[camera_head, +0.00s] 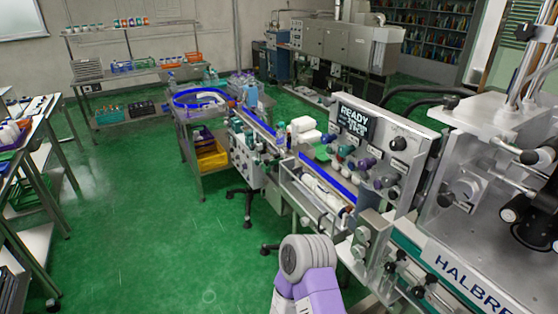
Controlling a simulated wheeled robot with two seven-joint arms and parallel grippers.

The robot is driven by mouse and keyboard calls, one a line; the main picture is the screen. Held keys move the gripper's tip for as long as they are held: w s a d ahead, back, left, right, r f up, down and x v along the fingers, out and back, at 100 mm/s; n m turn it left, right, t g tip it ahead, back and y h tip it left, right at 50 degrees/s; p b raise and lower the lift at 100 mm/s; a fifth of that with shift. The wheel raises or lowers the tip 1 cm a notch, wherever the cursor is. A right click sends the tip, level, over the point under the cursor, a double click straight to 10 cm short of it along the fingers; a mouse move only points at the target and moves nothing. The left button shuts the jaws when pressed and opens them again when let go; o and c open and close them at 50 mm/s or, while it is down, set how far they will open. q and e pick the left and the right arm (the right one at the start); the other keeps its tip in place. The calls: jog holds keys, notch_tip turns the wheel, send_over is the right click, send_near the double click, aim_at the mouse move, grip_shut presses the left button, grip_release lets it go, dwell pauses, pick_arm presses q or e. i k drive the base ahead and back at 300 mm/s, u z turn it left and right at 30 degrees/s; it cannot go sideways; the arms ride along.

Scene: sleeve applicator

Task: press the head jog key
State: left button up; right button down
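The sleeve applicator stands at the right, with a grey machine body (480,185) and lettering starting "HALBRE". A tilted control panel (408,126) carries a dark display (354,121) reading "READY" above smaller text. A black round knob (398,143) is right of the display, and several coloured knobs sit below it. I cannot tell which control is the head jog key; the labels are too small to read. A grey and purple link of my own arm rises at the bottom centre, in front of the machine's near side. Neither gripper shows.
A conveyor with blue rails (326,182) runs from the machine to a round blue-rimmed table (200,97). Shelving (22,162) stands at the left and a rack (135,70) at the back. The green floor (140,230) between is clear. Black knobs project from the machine's near side.

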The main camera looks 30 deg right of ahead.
aim_at(351, 166)
jog(key=u, duration=0.25)
jog(key=k, duration=0.5)
jog(key=z, duration=1)
